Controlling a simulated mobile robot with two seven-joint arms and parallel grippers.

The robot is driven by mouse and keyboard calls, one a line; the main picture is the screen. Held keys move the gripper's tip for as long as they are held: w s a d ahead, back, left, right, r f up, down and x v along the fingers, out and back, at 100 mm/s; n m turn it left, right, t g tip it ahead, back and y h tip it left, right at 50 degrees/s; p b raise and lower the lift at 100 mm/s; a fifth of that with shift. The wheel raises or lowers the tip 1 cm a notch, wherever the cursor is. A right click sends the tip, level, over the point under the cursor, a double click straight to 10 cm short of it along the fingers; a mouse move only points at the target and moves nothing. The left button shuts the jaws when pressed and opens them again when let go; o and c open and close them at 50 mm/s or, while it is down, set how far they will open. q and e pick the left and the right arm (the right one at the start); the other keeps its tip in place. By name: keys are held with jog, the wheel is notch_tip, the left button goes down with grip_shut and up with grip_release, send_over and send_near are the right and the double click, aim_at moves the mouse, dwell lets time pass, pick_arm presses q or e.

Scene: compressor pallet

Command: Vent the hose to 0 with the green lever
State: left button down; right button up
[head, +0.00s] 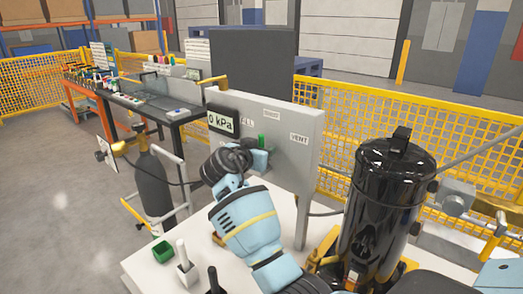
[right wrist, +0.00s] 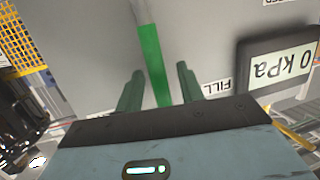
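The green lever (head: 261,140) is on a grey upright panel (head: 300,165), between its FILL and VENT labels. In the right wrist view the lever (right wrist: 152,62) passes between the two dark green fingers of my right gripper (right wrist: 158,82). A gap shows on both sides, so the gripper is open around the lever. In the head view my right gripper (head: 263,154) is at the panel face, its fingers mostly hidden. The gauge (head: 221,124) reads 0 kPa; it also shows upside down in the right wrist view (right wrist: 279,66). My left gripper is not seen.
A black tank (head: 386,200) stands right of the panel. A green box (head: 163,251) and a white holder (head: 187,268) sit on the white table (head: 140,267) front left. A dark cylinder (head: 152,185) stands left. Yellow fencing (head: 345,125) runs behind. Floor at left is clear.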

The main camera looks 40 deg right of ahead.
jog(key=v, duration=0.7)
jog(key=shift+s+a+b, duration=0.2)
jog(key=shift+a+b, duration=0.1)
jog(key=shift+a, duration=0.05)
jog(key=shift+r, duration=0.1)
